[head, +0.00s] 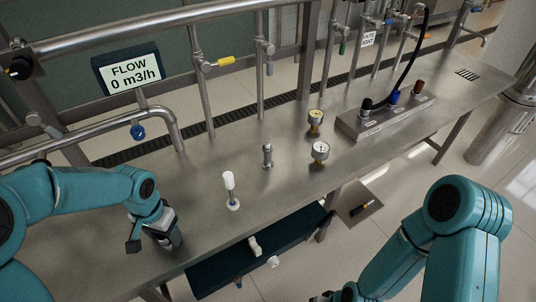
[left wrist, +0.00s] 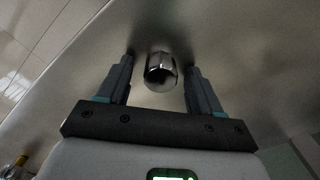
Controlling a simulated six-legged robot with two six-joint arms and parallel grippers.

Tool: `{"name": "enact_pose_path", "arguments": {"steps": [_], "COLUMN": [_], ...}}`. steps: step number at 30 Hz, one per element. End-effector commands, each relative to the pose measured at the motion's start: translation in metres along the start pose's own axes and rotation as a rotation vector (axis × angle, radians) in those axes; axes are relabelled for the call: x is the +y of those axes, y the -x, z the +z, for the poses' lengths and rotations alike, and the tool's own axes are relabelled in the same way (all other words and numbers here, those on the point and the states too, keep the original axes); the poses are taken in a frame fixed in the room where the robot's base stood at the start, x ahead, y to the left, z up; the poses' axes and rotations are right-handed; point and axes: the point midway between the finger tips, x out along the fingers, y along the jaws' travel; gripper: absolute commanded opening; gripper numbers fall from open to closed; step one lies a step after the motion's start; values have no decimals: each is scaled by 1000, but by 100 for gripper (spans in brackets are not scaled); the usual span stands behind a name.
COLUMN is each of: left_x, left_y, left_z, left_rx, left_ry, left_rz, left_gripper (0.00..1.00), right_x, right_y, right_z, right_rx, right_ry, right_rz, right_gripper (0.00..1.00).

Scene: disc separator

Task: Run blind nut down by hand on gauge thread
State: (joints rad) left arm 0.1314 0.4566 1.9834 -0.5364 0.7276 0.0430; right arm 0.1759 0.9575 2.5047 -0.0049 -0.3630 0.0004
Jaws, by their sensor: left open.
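A shiny metal blind nut (left wrist: 161,72) stands on the steel bench in the left wrist view. It sits between the two fingers of my left gripper (left wrist: 160,82), with a gap on each side. In the head view my left gripper (head: 155,242) is low over the front left of the bench and hides the nut. A short metal stub (head: 267,156) stands upright mid-bench; I cannot tell whether it carries the gauge thread. Two round gauges, one brass-coloured (head: 315,120) and one white-faced (head: 320,151), are to its right.
A white-topped post (head: 230,190) stands right of my left gripper. A steel block with coloured plugs (head: 387,115) is at the back right. A dark shelf (head: 210,275) with white fittings hangs below the bench front. Pipes and a flow display (head: 128,73) line the back.

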Motion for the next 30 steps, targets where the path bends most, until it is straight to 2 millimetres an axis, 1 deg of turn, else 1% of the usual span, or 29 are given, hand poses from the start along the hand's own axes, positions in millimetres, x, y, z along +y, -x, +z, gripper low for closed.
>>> {"name": "enact_pose_path", "arguments": {"steps": [1, 2, 3, 5, 6, 7, 14, 30], "left_x": [0, 0, 0, 0, 0, 0, 0, 0], "left_y": [0, 0, 0, 0, 0, 0, 4, 31], "left_z": [0, 0, 0, 0, 0, 0, 0, 0], "left_rx": [0, 0, 0, 0, 0, 0, 0, 1], "left_ry": [0, 0, 0, 0, 0, 0, -1, -1], "left_rz": [0, 0, 0, 0, 0, 0, 0, 0], "left_gripper": [59, 49, 36, 16, 3, 0, 0, 0], "right_x": [0, 0, 0, 0, 0, 0, -1, -7], "right_y": [0, 0, 0, 0, 0, 0, 3, 20], "right_z": [0, 0, 0, 0, 0, 0, 0, 0], "right_rx": [0, 0, 0, 0, 0, 0, 0, 0], "right_ry": [0, 0, 0, 0, 0, 0, 0, 0], "right_rz": [0, 0, 0, 0, 0, 0, 0, 0], "right_gripper": [46, 46, 46, 46, 46, 46, 46, 46]}}
